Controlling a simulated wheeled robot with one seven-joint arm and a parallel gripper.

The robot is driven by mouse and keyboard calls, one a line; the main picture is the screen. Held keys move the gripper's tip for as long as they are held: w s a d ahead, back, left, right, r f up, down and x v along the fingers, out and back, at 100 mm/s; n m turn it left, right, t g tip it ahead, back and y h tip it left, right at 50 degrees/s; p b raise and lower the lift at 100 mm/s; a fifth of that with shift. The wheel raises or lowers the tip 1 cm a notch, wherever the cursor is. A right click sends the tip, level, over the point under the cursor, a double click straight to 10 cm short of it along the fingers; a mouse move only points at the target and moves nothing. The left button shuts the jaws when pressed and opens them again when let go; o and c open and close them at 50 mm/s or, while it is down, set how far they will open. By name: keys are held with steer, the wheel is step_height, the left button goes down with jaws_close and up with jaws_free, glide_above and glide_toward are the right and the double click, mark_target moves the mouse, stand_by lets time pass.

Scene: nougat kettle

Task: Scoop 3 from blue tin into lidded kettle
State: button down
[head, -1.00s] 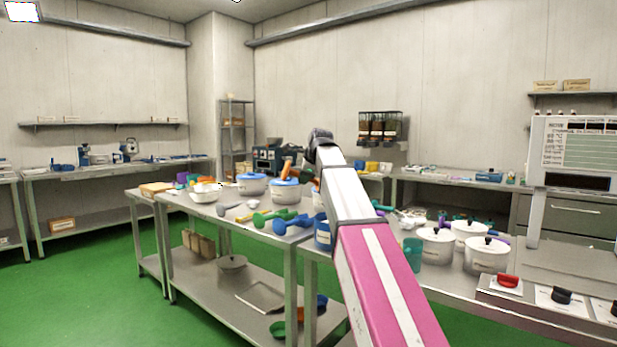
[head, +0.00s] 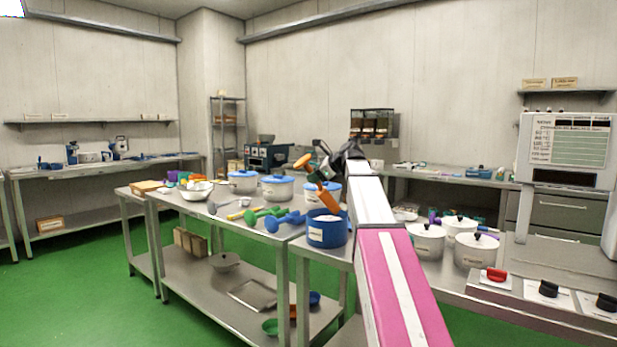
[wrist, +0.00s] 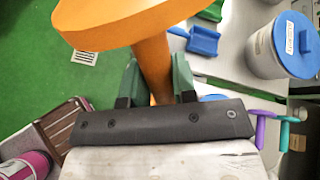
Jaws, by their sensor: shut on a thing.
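My gripper (head: 318,173) is shut on an orange scoop (head: 328,198), with green fingers on both sides of its handle in the wrist view (wrist: 153,62). The scoop's wide orange end (wrist: 130,20) is close to the wrist camera; whether it holds anything is hidden. The blue tin (head: 327,232), labelled and open with pale contents, stands on the table just below the scoop. The scoop's lower orange part shows above the tin's rim; I cannot tell if it reaches inside. White lidded kettles with black knobs (head: 428,245) (head: 459,226) (head: 475,251) stand at the right.
White tubs with blue lids (head: 242,182) (head: 278,188) stand behind the tin. Green scoops (head: 262,214) and a blue scoop (head: 285,221) lie left of it. A panel with red and black knobs (head: 496,275) is at front right. Green floor at left is clear.

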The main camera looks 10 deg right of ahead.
mark_target(321, 191)
steer(key=shift+d+f+y, duration=0.15)
steer(key=shift+d+y, duration=0.35)
steer(key=shift+d, duration=0.2)
steer(key=shift+d+f+m, duration=0.15)
steer(key=shift+m, duration=0.15)
steer(key=shift+f, duration=0.65)
steer(key=shift+d+f, duration=0.25)
steer(key=shift+f, duration=0.65)
steer(key=shift+d+f, duration=0.25)
steer(key=shift+f, duration=0.9)
steer(key=shift+a+f+n+h, duration=0.7)
steer(key=shift+a+f+h, duration=0.35)
steer(key=shift+a+h, duration=0.15)
steer(key=a+f+n+h, duration=0.1)
steer(key=a+f+h, duration=0.2)
steer(key=shift+g+h, duration=0.3)
steer(key=a+r+n+h, duration=0.1)
steer(key=a+r+h, duration=0.3)
steer(key=r, duration=0.3)
steer(key=shift+s+a+r+n+h, duration=0.15)
steer(key=shift+a+r+n+h, duration=0.15)
steer(key=shift+a+n, duration=0.15)
